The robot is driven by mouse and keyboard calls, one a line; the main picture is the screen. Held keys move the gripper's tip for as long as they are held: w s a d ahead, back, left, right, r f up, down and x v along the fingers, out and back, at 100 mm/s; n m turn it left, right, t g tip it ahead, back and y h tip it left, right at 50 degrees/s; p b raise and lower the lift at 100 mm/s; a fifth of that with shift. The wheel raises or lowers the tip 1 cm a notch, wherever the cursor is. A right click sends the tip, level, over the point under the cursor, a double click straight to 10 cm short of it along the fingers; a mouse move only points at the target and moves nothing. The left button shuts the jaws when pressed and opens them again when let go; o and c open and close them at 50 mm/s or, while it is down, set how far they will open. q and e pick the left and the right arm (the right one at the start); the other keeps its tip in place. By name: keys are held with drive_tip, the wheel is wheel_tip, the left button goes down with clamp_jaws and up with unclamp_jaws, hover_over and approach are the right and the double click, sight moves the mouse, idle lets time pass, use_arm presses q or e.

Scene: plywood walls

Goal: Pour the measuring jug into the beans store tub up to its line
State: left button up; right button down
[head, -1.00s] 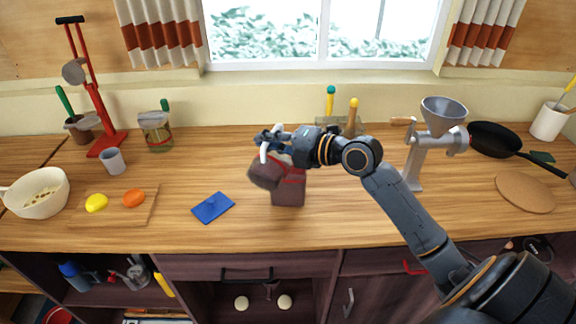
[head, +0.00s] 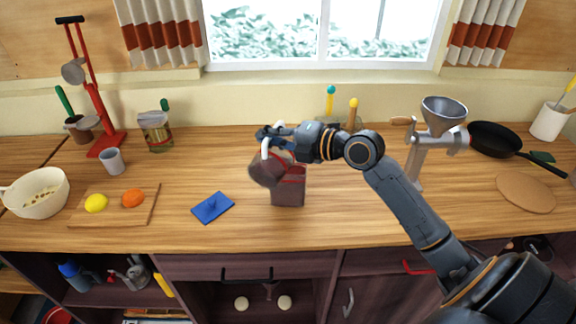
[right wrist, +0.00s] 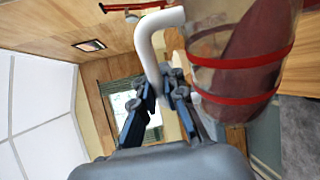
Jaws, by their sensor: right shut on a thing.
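The measuring jug (head: 264,173) is held tilted by its white handle. It is clear with dark red contents, and its mouth is at the upper left of the beans store tub (head: 288,192). The tub stands upright on the counter, looks dark red inside and has a red line near its top. My right gripper (head: 268,134) is shut on the jug's handle. In the right wrist view the jug (right wrist: 238,62) shows red bands and a slanted dark red mass inside. Whether beans are falling cannot be made out. My left gripper is not in view.
A blue flat piece with a knob (head: 213,207) lies left of the tub. Further left are a board with fruit (head: 140,212), a grey cup (head: 111,161) and a cream pot (head: 37,205). A grinder (head: 420,150) stands right, behind my arm. Counter behind the jug is partly clear.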

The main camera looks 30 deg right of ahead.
drive_tip(key=shift+w+d+r+m+b, duration=0.35)
drive_tip(key=shift+w+d+r+m, duration=0.1)
drive_tip(key=shift+d+r+m, duration=0.3)
idle(2.0)
